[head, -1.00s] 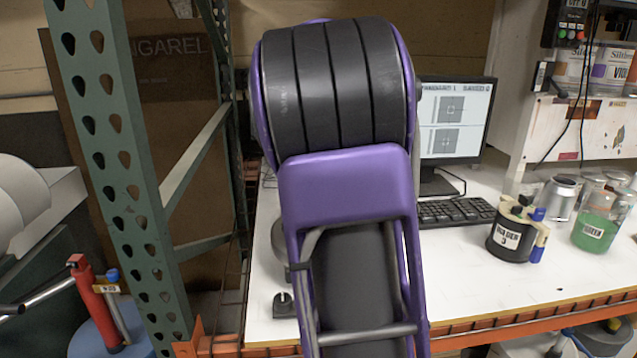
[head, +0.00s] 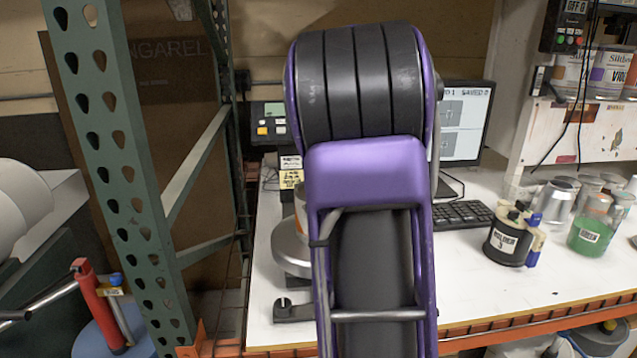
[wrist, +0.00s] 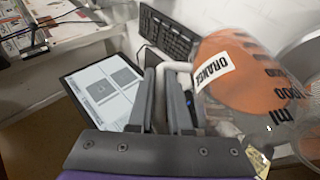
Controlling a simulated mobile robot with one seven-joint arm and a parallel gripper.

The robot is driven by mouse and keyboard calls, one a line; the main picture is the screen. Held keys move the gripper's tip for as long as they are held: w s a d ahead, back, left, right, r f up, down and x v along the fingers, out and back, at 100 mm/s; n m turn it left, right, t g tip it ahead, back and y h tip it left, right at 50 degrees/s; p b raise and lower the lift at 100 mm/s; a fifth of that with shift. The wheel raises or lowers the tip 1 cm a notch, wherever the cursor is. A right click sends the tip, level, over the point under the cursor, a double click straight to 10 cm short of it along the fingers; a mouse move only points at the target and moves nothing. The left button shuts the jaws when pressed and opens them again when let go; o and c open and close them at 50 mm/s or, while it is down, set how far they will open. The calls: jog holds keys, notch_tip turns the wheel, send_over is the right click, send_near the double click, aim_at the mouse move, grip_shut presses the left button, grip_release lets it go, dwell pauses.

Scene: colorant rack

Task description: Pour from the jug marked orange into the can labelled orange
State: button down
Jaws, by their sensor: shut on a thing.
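The jug marked orange (wrist: 238,78) shows in the wrist view, with orange colour, a white label reading ORANGE and black ml marks. My gripper (wrist: 166,95) is shut on its pale handle, with the fingers on either side of it. The jug looks clear of the table; its exact tilt is hard to tell. In the head view my arm hides the gripper and jug. A can (head: 300,208) partly shows behind my arm, above a round grey base (head: 291,258); I cannot read a label on it.
A monitor (head: 464,120) and keyboard (head: 455,215) stand behind my arm. At right are a black jug (head: 508,243), a green jug (head: 590,236) and several other containers. A green upright post (head: 120,170) stands left. The white table's (head: 490,295) front middle is clear.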

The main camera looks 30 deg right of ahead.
jog(key=shift+w+a, duration=0.1)
jog(key=shift+s+d+f+y, duration=0.25)
jog(key=shift+d+f+y, duration=0.1)
jog(key=shift+d+y, duration=0.25)
jog(key=shift+s+d+f+m+t+y, duration=0.55)
jog(key=shift+d+f+y, duration=0.9)
jog(key=shift+f, duration=1.35)
jog(key=shift+s+d+f+m+t+y, duration=0.2)
jog(key=shift+d+f+t+y, duration=0.65)
jog(key=shift+f+y, duration=1.45)
notch_tip(320, 180, up, 4)
jog(key=shift+f+h, duration=0.1)
jog(key=shift+h, duration=0.25)
jog(key=shift+w, duration=0.1)
